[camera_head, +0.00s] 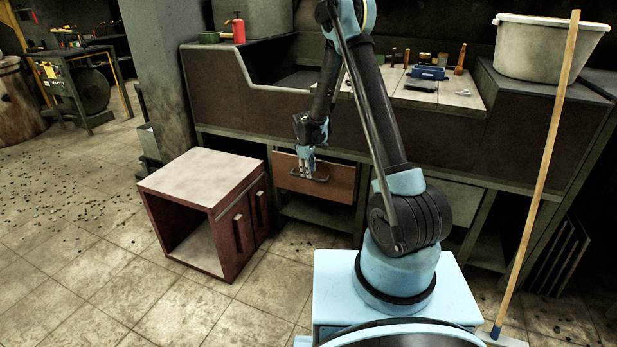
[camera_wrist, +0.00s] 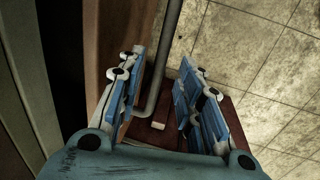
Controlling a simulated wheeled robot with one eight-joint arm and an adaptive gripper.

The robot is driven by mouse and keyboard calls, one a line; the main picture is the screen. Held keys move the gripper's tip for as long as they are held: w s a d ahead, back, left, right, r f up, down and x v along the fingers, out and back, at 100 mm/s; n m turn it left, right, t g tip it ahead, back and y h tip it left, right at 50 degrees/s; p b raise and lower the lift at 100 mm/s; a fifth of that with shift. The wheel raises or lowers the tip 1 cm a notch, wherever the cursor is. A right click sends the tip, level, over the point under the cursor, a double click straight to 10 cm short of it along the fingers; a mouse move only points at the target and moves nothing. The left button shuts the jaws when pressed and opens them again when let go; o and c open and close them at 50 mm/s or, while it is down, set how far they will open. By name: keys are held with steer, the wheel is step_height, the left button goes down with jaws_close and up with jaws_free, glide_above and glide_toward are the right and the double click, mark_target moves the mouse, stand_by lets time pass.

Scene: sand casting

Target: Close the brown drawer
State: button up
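The brown drawer (camera_head: 338,184) is in the long workbench, left of its middle, with a dark bar handle (camera_head: 322,179) on its front. How far it stands out is hard to tell. My gripper (camera_head: 307,172) is in front of the drawer, at the left part of the handle. In the wrist view my gripper (camera_wrist: 160,75) is open, its blue fingers apart. The grey handle bar (camera_wrist: 164,62) runs between them, nearer the left finger, with no clear grip on it. The brown drawer front (camera_wrist: 109,30) is to the left there.
A red-brown cabinet (camera_head: 192,222) with a pale top and an open side stands on the floor left of the drawer. A broom handle (camera_head: 541,165) leans at the right. The workbench top holds tools and a pale tub (camera_head: 548,50).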

steer(key=shift+w+d+f, duration=0.1)
steer(key=shift+w+f, duration=0.05)
steer(key=shift+f, duration=0.65)
steer(key=shift+w+d+f, duration=0.1)
steer(key=shift+w+f, duration=0.05)
steer(key=shift+f, duration=0.65)
jaws_close()
